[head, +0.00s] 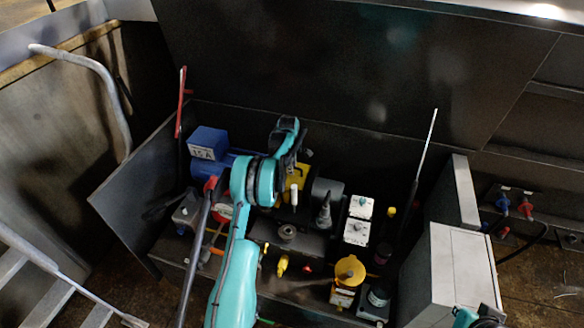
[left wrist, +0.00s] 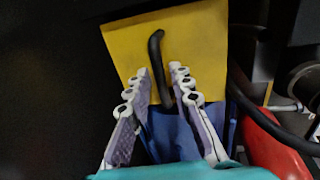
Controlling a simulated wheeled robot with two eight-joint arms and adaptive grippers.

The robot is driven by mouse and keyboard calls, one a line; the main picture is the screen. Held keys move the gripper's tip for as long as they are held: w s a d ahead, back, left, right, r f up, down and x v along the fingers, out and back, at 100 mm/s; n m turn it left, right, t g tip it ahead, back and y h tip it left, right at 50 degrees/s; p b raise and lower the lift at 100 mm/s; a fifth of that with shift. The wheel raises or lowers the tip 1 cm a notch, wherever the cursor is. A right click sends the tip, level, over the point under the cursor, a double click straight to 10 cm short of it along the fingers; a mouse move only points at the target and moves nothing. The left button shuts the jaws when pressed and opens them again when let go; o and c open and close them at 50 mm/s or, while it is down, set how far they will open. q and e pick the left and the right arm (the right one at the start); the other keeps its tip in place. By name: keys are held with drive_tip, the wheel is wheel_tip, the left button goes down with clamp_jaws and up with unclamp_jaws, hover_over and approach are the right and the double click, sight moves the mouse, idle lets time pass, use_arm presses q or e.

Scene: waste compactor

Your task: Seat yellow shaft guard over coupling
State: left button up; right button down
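The yellow shaft guard (head: 299,172) is in the compactor's machinery bay, between the blue motor (head: 208,143) and a grey housing (head: 327,190). My left gripper (head: 291,160) is right at it and hides part of it. In the left wrist view the guard (left wrist: 190,45) shows a flat yellow face with a dark curved handle (left wrist: 156,55). The left gripper's fingers (left wrist: 160,88) stand apart on either side of the handle, with gaps visible. The coupling is hidden, so I cannot tell whether the guard covers it. A small teal and grey part of my right arm shows at the bottom right.
A red lever (head: 181,103) and a thin pale rod (head: 424,150) stand up from the bay. A dark panel rises behind.

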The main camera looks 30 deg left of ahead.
idle(0.3)
use_arm(q)
wheel_tip(320, 180, up, 12)
drive_tip(key=s, duration=0.2)
drive_tip(key=s+d+r+m+t, duration=0.2)
drive_tip(key=s+d+r+m, duration=0.8)
drive_tip(key=s+d+r, duration=0.55)
drive_tip(key=s+d+f+m+t, duration=0.1)
drive_tip(key=s+d+m, duration=0.4)
drive_tip(key=s, duration=0.5)
drive_tip(key=s+d+f+m+t, duration=0.2)
drive_tip(key=s+d+m, duration=0.3)
drive_tip(key=s, duration=0.6)
drive_tip(key=shift+d+f+m+h, duration=0.3)
drive_tip(key=shift+d+f, duration=0.4)
drive_tip(key=shift+d, duration=0.4)
drive_tip(key=shift+s, duration=0.1)
